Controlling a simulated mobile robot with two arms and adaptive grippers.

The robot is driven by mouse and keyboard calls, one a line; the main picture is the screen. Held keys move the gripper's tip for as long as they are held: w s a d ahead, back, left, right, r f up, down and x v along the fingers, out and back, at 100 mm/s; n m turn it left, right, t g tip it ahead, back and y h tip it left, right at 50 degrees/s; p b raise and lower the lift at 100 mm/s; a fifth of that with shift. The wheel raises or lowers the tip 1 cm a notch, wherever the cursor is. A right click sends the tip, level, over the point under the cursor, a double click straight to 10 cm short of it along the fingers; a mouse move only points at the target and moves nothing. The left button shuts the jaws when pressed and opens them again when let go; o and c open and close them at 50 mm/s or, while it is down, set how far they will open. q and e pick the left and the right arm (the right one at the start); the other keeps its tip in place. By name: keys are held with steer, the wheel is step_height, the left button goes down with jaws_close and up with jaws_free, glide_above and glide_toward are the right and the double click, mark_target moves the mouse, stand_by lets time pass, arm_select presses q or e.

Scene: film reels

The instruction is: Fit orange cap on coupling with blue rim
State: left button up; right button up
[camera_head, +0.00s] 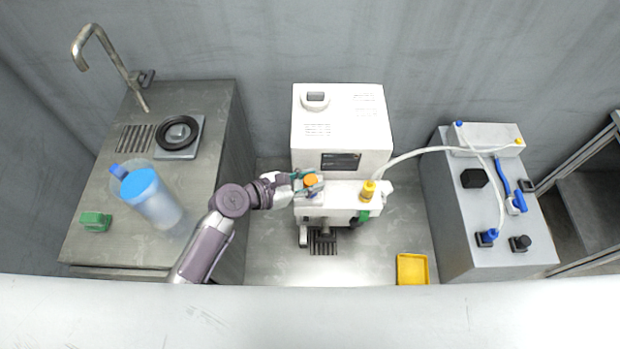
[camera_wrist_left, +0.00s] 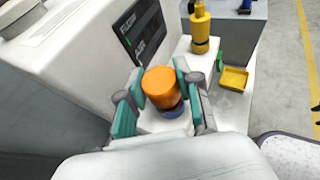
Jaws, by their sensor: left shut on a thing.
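The orange cap (camera_head: 311,180) is between the fingers of my left gripper (camera_head: 308,182), over the white machine's front ledge. In the left wrist view my left gripper (camera_wrist_left: 160,92) is shut on the orange cap (camera_wrist_left: 161,86), with a teal-padded finger on each side. The coupling with blue rim (camera_wrist_left: 174,111) shows directly below the cap, mostly covered by it. The cap looks upright and lined up over it; I cannot tell whether it is seated or just above. My right gripper is not in view.
A yellow coupling (camera_head: 368,190) with a white hose (camera_head: 410,153) stands right of the cap on the same machine (camera_head: 340,115). A yellow tray (camera_head: 412,269) lies at front right. A blue-lidded jug (camera_head: 150,195) and a green block (camera_head: 95,221) stand on the left counter.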

mark_target(305, 185)
arm_select(q)
steer(key=shift+p, duration=0.35)
steer(key=shift+f+b, duration=0.45)
steer(key=shift+f, duration=0.15)
stand_by(0.5)
steer(key=o, duration=0.6)
steer(key=shift+p+v, duration=1.7)
steer(key=shift+v, duration=1.25)
steer(key=shift+p+v, duration=1.05)
steer(key=shift+v, duration=1.55)
steer(key=shift+f, duration=0.1)
